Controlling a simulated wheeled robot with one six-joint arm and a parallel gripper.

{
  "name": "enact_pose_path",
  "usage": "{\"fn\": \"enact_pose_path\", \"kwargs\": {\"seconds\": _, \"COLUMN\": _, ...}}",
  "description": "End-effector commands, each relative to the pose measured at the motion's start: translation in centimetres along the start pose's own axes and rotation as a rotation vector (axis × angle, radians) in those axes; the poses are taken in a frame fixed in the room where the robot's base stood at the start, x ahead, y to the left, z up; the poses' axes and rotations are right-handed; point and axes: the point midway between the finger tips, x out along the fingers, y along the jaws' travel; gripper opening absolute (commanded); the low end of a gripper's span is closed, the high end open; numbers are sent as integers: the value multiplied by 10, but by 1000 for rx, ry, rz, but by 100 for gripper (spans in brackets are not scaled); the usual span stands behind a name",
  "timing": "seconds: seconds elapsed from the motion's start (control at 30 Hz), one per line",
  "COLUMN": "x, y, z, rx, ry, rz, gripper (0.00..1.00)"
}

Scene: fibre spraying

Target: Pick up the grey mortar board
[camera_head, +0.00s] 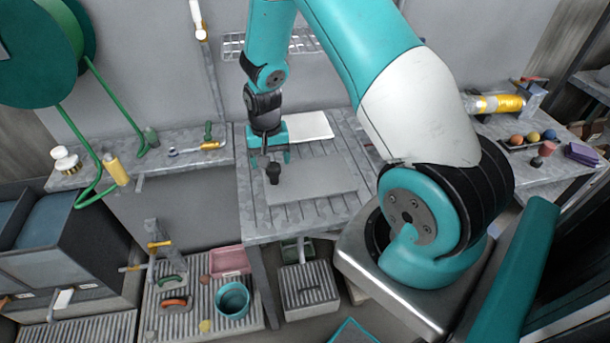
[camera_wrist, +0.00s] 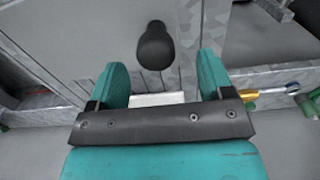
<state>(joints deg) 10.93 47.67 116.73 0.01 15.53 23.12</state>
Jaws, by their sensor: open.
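The grey mortar board (camera_head: 322,182) lies flat on the slatted grey table in the head view, with a dark knob-like handle (camera_head: 273,173) at its left part. My gripper (camera_head: 270,158) hangs just above and behind the handle, its teal fingers spread. In the wrist view the dark handle (camera_wrist: 156,46) shows beyond the fingertips, between the lines of the two fingers (camera_wrist: 162,72), with grey board surface around it. Nothing is between the fingers. I cannot tell the exact height gap to the handle.
A white sheet (camera_head: 305,126) lies at the table's back, behind the board. A left shelf (camera_head: 180,160) carries tools, and green tubing stands beside it. The right bench (camera_head: 555,160) holds coloured balls and a yellow roll. Below stand a pink tray (camera_head: 230,261) and a teal bucket (camera_head: 233,299).

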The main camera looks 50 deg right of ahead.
Motion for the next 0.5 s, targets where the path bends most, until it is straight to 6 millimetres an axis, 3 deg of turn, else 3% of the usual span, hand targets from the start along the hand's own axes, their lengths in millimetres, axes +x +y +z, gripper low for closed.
{"fn": "enact_pose_path", "kwargs": {"seconds": 0.33, "x": 41, "y": 5, "z": 1, "rx": 0, "ry": -4, "rz": 1, "gripper": 74}}
{"fn": "enact_pose_path", "kwargs": {"seconds": 0.5, "x": 50, "y": 5, "z": 1, "rx": 0, "ry": -2, "rz": 1, "gripper": 74}}
